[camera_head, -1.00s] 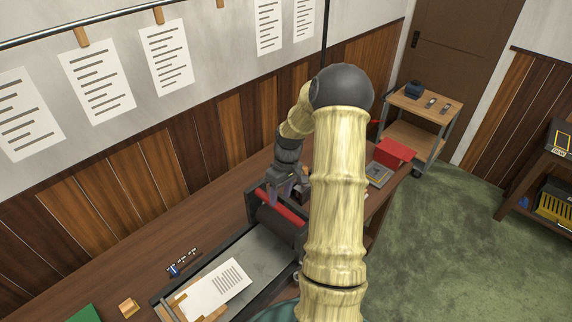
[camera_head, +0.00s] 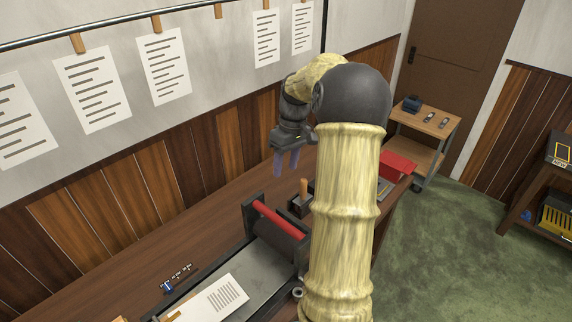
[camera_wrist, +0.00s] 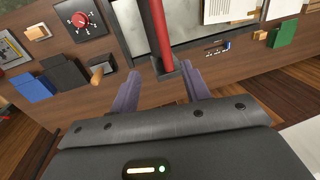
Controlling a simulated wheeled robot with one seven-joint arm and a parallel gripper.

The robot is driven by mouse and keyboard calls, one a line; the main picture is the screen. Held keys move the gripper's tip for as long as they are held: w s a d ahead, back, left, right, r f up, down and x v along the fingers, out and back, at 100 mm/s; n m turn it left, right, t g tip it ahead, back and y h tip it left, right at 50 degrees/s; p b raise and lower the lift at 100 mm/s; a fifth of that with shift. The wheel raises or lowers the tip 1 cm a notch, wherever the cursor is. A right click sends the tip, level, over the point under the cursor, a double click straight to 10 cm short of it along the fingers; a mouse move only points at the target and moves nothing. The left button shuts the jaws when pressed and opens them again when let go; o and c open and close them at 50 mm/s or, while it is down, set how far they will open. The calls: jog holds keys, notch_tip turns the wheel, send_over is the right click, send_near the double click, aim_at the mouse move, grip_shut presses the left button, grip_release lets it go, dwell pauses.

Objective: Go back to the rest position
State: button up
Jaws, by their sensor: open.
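My gripper (camera_head: 287,160) is open and empty, raised above the workbench (camera_head: 215,215) behind the press. Its two purple fingers also show in the wrist view (camera_wrist: 163,90), apart with nothing between them. My arm stands large in the middle of the head view and hides part of the bench. The press's red roller (camera_head: 279,219) lies below and in front of the gripper. In the wrist view the red roller (camera_wrist: 160,30) shows beyond the fingertips. I cannot see any contact between gripper and press.
A printed sheet (camera_head: 218,298) lies on the press bed. A small dark box with a wooden handle (camera_head: 304,190) stands right of the roller. A red box (camera_head: 398,165) is farther right. A small cart (camera_head: 425,118) stands near the door. Green floor is clear at right.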

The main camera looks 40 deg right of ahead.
jog(key=shift+a, duration=0.1)
dwell(0.3)
jog(key=s+a+f+t+h+b, duration=0.1)
jog(key=s+a+f, duration=0.1)
jog(key=a, duration=0.5)
jog(key=s+a+f+h, duration=0.1)
jog(key=s+a+f, duration=0.1)
jog(key=a, duration=0.5)
jog(key=s+a+f+m+t, duration=0.2)
jog(key=s+a+f, duration=0.1)
jog(key=s+a, duration=0.6)
jog(key=shift+s+a+f+b, duration=0.2)
jog(key=shift+s+b, duration=0.25)
jog(key=shift+s, duration=0.05)
jog(key=shift+c, duration=0.2)
jog(key=shift+c, duration=1)
jog(key=shift+d, duration=0.15)
